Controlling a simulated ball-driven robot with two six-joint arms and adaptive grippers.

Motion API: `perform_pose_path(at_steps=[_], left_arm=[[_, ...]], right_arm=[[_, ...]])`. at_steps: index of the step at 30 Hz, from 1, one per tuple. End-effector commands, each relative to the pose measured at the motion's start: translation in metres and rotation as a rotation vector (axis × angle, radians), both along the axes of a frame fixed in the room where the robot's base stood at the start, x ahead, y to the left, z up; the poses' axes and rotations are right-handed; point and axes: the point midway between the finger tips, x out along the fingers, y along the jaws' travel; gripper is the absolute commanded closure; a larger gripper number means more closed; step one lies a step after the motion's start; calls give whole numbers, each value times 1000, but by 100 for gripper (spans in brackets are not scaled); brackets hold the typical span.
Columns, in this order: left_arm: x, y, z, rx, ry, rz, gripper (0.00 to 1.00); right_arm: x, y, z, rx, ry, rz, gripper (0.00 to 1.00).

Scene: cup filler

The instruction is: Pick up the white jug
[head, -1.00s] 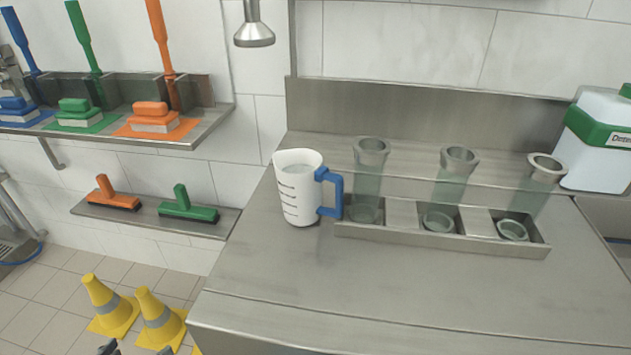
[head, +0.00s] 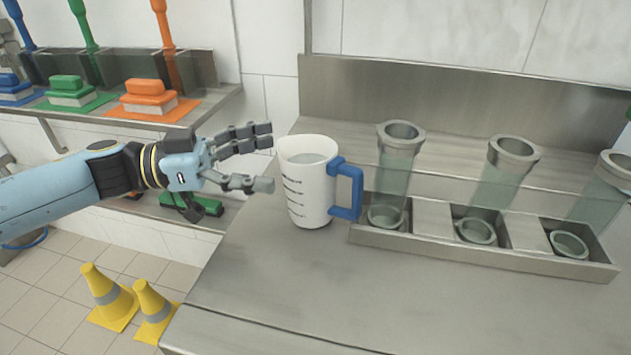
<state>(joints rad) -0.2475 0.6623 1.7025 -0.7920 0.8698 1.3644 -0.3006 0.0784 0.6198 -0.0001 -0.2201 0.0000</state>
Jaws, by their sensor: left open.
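The white jug (head: 308,195) stands upright on the steel counter, with dark measuring marks on its side and a blue handle (head: 348,190) on its right. Something pale grey shows inside its mouth. My left gripper (head: 268,160) comes in from the left with its fingers spread open and empty. Its fingertips point at the jug's left side, close to it; I cannot tell whether they touch. My right gripper is not in view.
A steel rack (head: 480,250) with several clear tubes stands right of the jug. The steel counter (head: 300,290) is clear in front. Shelves with coloured brushes (head: 150,97) hang at the left. Yellow cones (head: 108,295) stand on the floor below.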

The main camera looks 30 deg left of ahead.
Motion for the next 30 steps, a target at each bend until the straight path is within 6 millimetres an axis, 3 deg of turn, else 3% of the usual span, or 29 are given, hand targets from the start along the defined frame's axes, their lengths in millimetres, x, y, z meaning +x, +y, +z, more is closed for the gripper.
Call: perform_pose_path(at_steps=[15, 24, 30], left_arm=[[42, -49, 2, -4, 0, 3, 0], [46, -55, 1, 0, 2, 2, 0], [46, -55, 1, -1, 2, 2, 24]], right_arm=[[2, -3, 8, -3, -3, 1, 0], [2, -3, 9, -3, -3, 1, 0], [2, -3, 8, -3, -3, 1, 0]])
